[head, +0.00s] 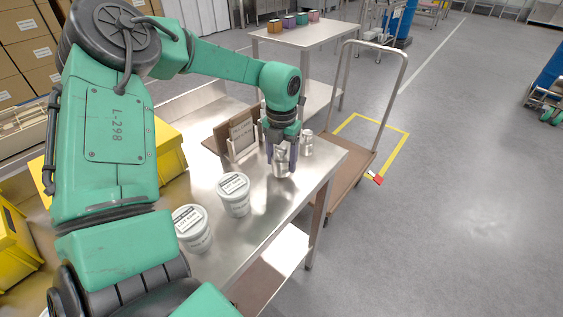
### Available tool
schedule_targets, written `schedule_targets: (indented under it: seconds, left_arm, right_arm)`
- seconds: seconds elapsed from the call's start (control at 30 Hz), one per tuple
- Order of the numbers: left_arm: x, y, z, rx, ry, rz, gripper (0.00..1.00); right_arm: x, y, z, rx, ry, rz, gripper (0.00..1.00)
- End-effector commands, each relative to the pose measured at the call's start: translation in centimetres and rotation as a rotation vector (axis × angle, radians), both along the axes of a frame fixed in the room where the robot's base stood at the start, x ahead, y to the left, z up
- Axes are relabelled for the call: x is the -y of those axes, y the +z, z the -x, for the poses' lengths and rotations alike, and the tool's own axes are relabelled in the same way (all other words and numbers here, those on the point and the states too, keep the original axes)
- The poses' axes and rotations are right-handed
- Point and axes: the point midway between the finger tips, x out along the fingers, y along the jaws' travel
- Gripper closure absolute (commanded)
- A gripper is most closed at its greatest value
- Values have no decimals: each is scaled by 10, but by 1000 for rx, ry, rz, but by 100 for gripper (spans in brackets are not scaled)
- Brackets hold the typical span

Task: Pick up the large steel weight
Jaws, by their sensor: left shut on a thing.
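My left gripper (284,158) points down over the far right part of the steel table and is shut on a shiny steel weight (281,166). The fingers hide part of this weight, and I cannot tell whether its base touches the table. Another steel weight (307,142) stands just behind and to the right, apart from the gripper. It looks smaller or farther off. My right gripper is not in view.
Two white labelled tubs (234,195) (193,228) stand nearer on the steel table (262,222). A brown box with a card (242,135) is left of the gripper. A flat trolley (352,170) stands right of the table. Yellow bins (172,150) are at left. Open floor lies right.

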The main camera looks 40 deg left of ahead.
Motion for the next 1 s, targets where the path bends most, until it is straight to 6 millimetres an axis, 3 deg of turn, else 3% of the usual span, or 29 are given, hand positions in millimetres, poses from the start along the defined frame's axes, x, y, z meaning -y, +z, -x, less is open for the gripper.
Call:
schedule_targets:
  seconds: [0.17,0.4,0.6,0.77,1.0]
  left_arm:
    - [0,40,-3,13,0,-2,100]
    - [0,122,-2,11,0,-2,100]
    - [0,172,-1,8,0,-2,100]
    - [0,189,-1,5,-1,0,100]
    - [0,191,-1,4,-1,0,100]
  right_arm:
    - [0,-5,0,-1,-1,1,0]
    - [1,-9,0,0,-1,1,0]
    - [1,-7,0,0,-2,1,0]
    - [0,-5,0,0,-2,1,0]
    - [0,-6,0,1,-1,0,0]
